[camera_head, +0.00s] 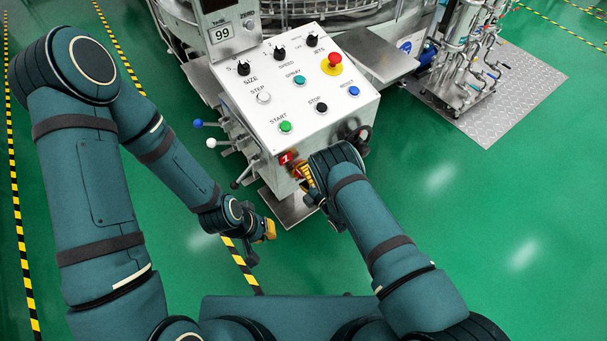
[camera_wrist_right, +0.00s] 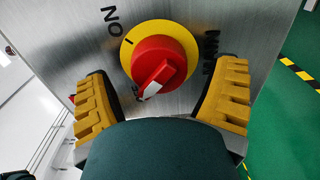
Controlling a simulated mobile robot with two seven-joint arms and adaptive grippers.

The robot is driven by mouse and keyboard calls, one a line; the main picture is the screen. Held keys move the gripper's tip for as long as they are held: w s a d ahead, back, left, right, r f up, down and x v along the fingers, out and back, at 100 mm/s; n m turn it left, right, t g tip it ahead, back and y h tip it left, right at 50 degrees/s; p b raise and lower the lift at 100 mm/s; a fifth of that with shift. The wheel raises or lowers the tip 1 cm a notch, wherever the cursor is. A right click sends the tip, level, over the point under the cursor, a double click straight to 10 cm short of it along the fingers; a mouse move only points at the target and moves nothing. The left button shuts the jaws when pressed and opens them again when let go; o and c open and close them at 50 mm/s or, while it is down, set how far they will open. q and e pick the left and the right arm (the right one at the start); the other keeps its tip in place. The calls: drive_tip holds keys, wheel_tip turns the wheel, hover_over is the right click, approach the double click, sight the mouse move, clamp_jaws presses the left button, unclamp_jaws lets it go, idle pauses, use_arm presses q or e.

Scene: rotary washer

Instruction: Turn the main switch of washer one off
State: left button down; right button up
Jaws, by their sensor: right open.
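The main switch (camera_wrist_right: 160,60) is a red rotary knob on a yellow ring, on a brushed metal face in the right wrist view. Its white-marked pointer is directed to the lower left, beside partly hidden black lettering. The ON label (camera_wrist_right: 113,20) is at the upper left. My right gripper (camera_wrist_right: 163,92) is open, one yellow finger on each side of the knob, with gaps to it. In the head view, my right gripper (camera_head: 305,182) is at the panel's front face and hides most of the switch. My left gripper (camera_head: 264,234) hangs low, its jaws unclear.
The control box (camera_head: 240,103) carries several knobs and buttons, including a red emergency stop (camera_head: 333,61). A red plate (camera_head: 286,158) marked 1 is on its front. Levers (camera_head: 205,143) stick out at its left. Green floor (camera_head: 480,220) is clear at the right.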

drive_tip(key=v, duration=1.1)
drive_tip(key=shift+s+d, duration=0.2)
drive_tip(key=shift+s, duration=0.1)
drive_tip(key=d+r+m+g+h, duration=0.1)
drive_tip(key=d+m+g+h, duration=0.6)
drive_tip(key=m, duration=1)
drive_tip(key=s+a+r+m+g, duration=0.2)
drive_tip(key=s+r+m+g, duration=0.1)
drive_tip(key=s, duration=0.4)
drive_tip(key=s+a+r+m+g, duration=0.2)
drive_tip(key=s+r+m, duration=0.4)
drive_tip(key=s+m, duration=0.1)
drive_tip(key=shift+s+r+g, duration=0.2)
drive_tip(key=shift+s+g, duration=0.2)
drive_tip(key=shift+s, duration=0.05)
drive_tip(key=c, duration=0.6)
drive_tip(key=shift+a, duration=0.15)
drive_tip(key=shift+c, duration=0.4)
